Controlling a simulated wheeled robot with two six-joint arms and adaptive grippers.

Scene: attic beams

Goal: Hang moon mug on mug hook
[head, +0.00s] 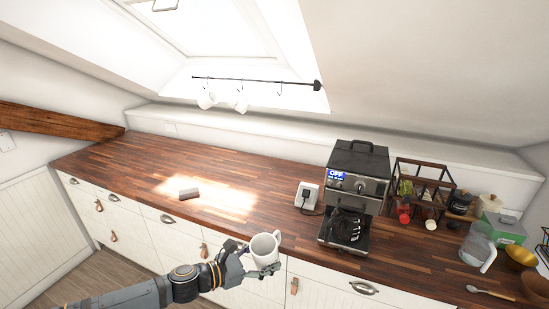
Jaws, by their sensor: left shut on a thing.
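A white mug (264,249) is in my left gripper (251,262), which is shut on it in front of the counter's front edge. The mug looks upright; no moon mark can be made out on it. A black rail (255,81) with hooks runs below the skylight at the back. Two white mugs hang from it, one at the left (207,99) and one beside it (239,102). A hook (280,89) to their right hangs empty. My right gripper is not in view.
A coffee machine (357,190) stands right of centre, beside a socket box (307,196). A wire rack (422,180), a glass jug (477,250) and bowls crowd the right.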

